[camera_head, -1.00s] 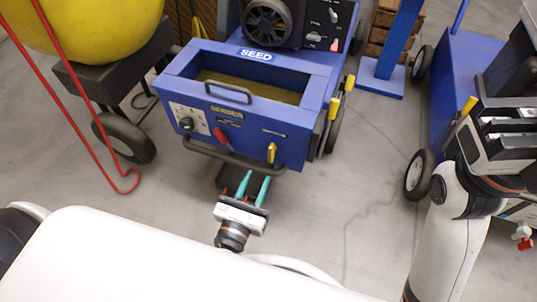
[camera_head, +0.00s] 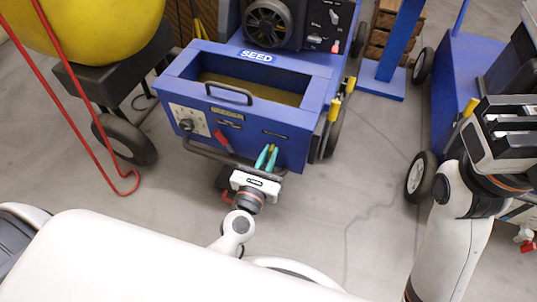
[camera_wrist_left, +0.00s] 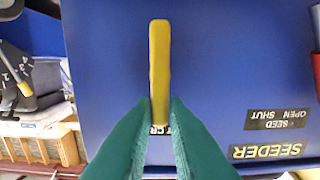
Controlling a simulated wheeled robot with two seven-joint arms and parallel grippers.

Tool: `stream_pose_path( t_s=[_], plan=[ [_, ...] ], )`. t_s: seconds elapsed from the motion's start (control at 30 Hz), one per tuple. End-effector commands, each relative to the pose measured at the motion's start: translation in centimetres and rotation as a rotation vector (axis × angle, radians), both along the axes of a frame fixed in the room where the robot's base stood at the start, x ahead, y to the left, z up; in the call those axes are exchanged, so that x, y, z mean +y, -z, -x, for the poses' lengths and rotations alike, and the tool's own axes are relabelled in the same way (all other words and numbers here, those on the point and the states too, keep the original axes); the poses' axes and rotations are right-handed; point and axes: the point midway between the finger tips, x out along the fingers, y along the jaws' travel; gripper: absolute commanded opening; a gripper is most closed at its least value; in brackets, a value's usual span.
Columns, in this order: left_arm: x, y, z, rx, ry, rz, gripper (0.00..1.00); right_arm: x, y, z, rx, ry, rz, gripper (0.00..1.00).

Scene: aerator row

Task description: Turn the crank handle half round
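The crank handle is a slim yellow bar on the blue front panel (camera_head: 290,146) of the seeder. In the left wrist view the yellow handle (camera_wrist_left: 159,65) stands upright against the panel, its lower end between green fingertips. My left gripper (camera_head: 267,157) is at the panel's lower right. In the wrist view its fingers (camera_wrist_left: 161,112) lie close along both sides of the handle and look shut on it. They partly cover a label behind. In the head view the gripper hides most of the handle. My right arm shows at the right, but I see no right fingertips.
A dial plate (camera_head: 188,120) and a red lever (camera_head: 222,140) are left of the gripper on the panel. A dark bar handle (camera_head: 205,152) runs below. Floor between is clear.

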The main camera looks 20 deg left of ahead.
Motion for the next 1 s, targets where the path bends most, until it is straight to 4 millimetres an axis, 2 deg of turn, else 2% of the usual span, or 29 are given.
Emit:
stream_pose_path(
  t_s=[0.03,0.07,0.47,0.67,0.8,1.0],
  plan=[
    [0.0,0.0,0.0,0.000,0.000,0.000,0.05,0.0,0.0,0.0,-0.001,0.000,0.000,0.00],
    [0.0,0.0,0.0,0.000,0.000,0.000,0.00,0.0,0.0,0.0,-0.001,0.000,0.000,0.00],
    [-0.1,-0.1,0.0,-0.001,0.000,-0.048,0.00,0.0,-0.4,0.1,-0.007,-0.001,-0.002,0.00],
    [-0.4,-0.1,0.0,-0.005,0.001,-0.162,0.00,-0.2,-0.5,0.0,0.008,-0.002,-0.008,0.00],
    [-0.7,-0.1,0.1,-0.008,0.002,-0.282,0.00,-0.2,0.7,-0.6,0.060,-0.001,0.000,0.00],
    [-1.2,0.0,0.1,-0.015,0.002,-0.473,0.00,-0.3,1.2,-0.8,0.099,-0.004,-0.004,0.00]
  ],
)
